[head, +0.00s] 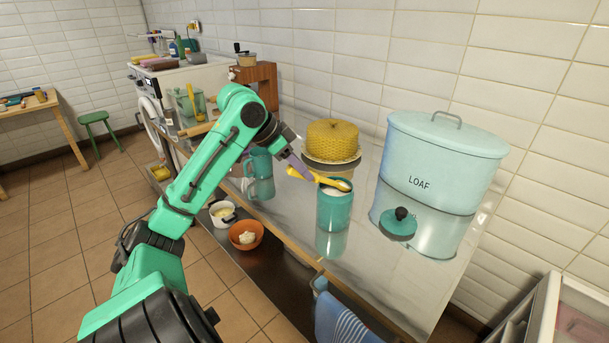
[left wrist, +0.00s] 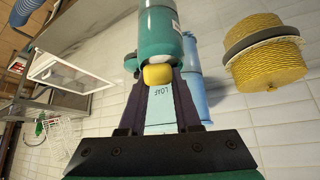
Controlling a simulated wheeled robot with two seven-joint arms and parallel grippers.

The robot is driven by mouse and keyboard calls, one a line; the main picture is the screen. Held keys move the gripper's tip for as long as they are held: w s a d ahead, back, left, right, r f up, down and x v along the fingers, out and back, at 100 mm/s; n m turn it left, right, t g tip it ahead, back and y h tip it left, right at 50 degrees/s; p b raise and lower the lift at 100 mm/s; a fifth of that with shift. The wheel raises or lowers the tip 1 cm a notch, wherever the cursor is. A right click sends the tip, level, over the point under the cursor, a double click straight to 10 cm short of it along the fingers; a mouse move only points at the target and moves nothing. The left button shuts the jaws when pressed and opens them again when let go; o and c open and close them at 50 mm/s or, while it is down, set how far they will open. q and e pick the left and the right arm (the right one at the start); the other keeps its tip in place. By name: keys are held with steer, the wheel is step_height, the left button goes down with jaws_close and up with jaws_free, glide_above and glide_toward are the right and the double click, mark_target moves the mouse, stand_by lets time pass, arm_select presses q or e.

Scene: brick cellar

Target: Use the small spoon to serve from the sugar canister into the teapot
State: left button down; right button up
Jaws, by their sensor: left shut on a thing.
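My left gripper (head: 300,170) is shut on a yellow spoon (head: 334,182). The spoon's far end lies at the mouth of the teal canister (head: 332,211), which stands open with pale contents showing. I cannot tell whether the spoon holds anything. In the left wrist view, the yellow handle end (left wrist: 157,73) sits between the fingertips, with the canister (left wrist: 161,35) just beyond. A teal lid with a black knob (head: 398,226) lies right of the canister. A teal vessel with a handle (head: 260,163), possibly the teapot, is partly hidden behind my arm. My right gripper is not in view.
A large pale-blue LOAF bin (head: 437,165) stands right of the canister. A yellow woven-looking dome (head: 334,139) sits on a plate behind it. A white pot (head: 222,213) and an orange bowl (head: 246,235) are below the counter. A striped towel (head: 347,320) hangs in front.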

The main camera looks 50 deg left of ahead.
arm_select(q)
steer(key=shift+s+a+f+t+h+b, duration=0.3)
steer(key=shift+s+f+t+b, duration=0.4)
steer(key=shift+b, duration=1.1)
steer(key=t+b, duration=0.1)
steer(key=b, duration=0.1)
steer(key=s+t+h+b, duration=0.1)
steer(key=t+b, duration=0.1)
steer(key=s+a+t+b, duration=0.1)
steer(key=b, duration=0.2)
steer(key=shift+s+r+h, duration=0.25)
steer(key=shift+r+h, duration=0.05)
steer(key=shift+h, duration=0.1)
